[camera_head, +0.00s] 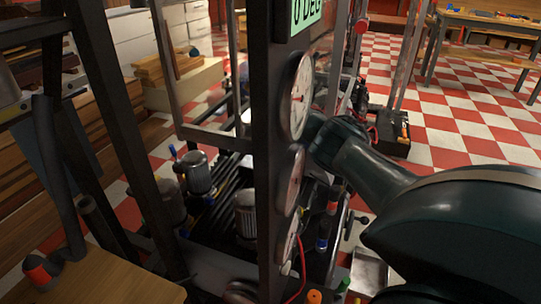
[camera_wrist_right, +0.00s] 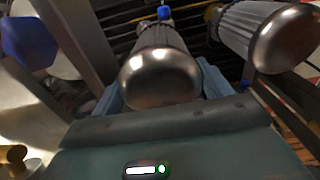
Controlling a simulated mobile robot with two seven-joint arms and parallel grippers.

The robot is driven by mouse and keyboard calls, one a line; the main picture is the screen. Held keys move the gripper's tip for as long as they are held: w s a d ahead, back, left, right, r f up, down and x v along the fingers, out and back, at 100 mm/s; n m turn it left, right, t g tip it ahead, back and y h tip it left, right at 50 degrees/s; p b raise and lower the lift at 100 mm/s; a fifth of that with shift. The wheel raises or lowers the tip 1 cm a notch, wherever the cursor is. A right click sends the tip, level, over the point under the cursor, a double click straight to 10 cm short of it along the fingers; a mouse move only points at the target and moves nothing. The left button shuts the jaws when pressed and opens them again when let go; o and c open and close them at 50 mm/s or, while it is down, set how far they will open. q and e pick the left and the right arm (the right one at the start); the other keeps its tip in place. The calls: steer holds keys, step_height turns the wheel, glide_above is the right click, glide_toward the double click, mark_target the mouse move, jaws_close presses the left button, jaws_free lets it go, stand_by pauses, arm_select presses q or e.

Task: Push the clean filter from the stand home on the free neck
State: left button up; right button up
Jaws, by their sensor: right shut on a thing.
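In the right wrist view, my right gripper (camera_wrist_right: 160,88) is shut on a filter (camera_wrist_right: 160,70), a ribbed grey canister with a shiny rounded metal end facing the camera. A blue-grey finger shows on each side of it. A second, similar filter (camera_wrist_right: 268,35) is at the upper right, apart from the fingers. The head view shows ribbed canisters with metal tops (camera_head: 197,172) and (camera_head: 246,215) low in the dark frame. My right arm reaches in from the right, and its gripper is hidden behind the gauge post. I cannot tell whether the filter's far end touches a neck. My left gripper is not seen.
The dark post (camera_head: 264,130) carries round gauges (camera_head: 297,95) and a green display (camera_head: 307,12), close beside my right arm. Dark rails and a blue part (camera_wrist_right: 165,13) lie beyond the held filter. A wooden top (camera_head: 110,275) is at the lower left. Checkered floor is open at right.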

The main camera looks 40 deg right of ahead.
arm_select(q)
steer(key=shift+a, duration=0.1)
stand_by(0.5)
arm_select(e)
steer(key=shift+f, duration=0.1)
arm_select(q)
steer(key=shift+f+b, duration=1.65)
steer(key=shift+b, duration=0.1)
arm_select(e)
steer(key=shift+f, duration=2.1)
steer(key=o, duration=1)
steer(key=shift+r, duration=0.1)
steer(key=shift+c, duration=0.2)
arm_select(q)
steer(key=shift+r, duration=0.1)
